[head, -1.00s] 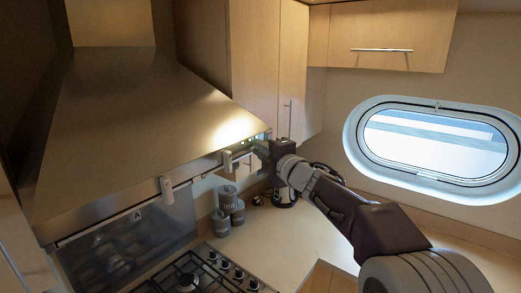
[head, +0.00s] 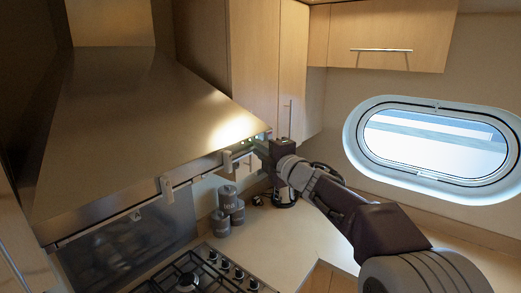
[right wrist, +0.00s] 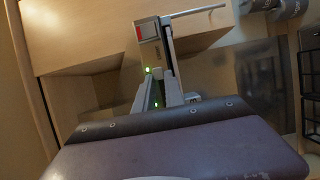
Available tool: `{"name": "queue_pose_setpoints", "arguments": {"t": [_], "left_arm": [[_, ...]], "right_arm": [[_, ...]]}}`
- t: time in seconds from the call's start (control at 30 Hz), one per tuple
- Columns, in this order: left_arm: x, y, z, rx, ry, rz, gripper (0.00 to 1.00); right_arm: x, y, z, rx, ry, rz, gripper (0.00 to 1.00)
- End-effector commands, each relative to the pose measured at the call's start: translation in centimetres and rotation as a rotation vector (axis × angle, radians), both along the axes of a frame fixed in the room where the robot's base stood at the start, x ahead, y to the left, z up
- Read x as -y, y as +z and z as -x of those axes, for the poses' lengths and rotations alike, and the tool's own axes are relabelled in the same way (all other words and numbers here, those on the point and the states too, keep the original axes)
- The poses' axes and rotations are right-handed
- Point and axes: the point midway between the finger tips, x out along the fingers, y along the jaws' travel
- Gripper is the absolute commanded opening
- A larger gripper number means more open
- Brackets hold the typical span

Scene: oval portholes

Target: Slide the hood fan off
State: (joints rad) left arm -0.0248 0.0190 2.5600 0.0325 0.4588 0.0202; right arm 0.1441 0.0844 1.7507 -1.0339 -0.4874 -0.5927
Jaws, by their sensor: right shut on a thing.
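The steel range hood (head: 130,110) fills the left of the head view, above the hob. Small pale blocks sit along its front edge, one near the middle (head: 166,186) and one nearer the right end (head: 227,161). My right gripper (head: 261,147) is at the right end of that edge, beside small green lights. It is shut on a small part there, which its own fingers largely hide. I cannot tell which control is held. My left gripper is out of view.
The gas hob (head: 190,275) lies below the hood. Grey canisters (head: 230,205) and a dark appliance (head: 285,195) stand on the counter behind my right arm. Wooden cabinets (head: 255,60) rise close behind the gripper. The counter under the oval porthole (head: 435,150) looks clear.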

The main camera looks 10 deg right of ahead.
Motion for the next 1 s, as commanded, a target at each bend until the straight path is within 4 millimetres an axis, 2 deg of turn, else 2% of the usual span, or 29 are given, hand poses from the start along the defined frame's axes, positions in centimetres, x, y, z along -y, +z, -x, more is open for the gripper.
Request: {"name": "queue_pose_setpoints", "arguments": {"t": [0.13, 0.4, 0.73, 0.77, 0.8, 0.83, 1.0], "left_arm": [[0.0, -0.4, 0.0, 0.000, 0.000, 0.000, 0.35], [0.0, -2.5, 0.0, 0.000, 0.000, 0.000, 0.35], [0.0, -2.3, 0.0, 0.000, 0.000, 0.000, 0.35], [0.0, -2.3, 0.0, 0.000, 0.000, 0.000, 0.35], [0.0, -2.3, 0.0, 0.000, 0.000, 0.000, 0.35], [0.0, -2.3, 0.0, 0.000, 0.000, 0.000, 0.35], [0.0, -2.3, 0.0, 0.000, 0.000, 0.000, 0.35]], "right_arm": [[-0.3, -0.3, 0.2, -0.002, 0.000, 0.001, 0.00], [-3.5, -0.4, 2.7, -0.001, 0.000, 0.001, 0.00], [-3.7, -0.1, 2.9, -0.003, -0.001, 0.001, 0.00], [-3.7, -0.1, 2.9, -0.003, -0.001, 0.001, 0.22], [-3.7, -0.1, 2.9, -0.003, -0.001, 0.001, 0.33], [-3.7, -0.1, 2.9, -0.003, -0.001, 0.001, 0.36], [-3.7, -0.1, 2.9, -0.002, -0.001, 0.001, 0.36]]}}
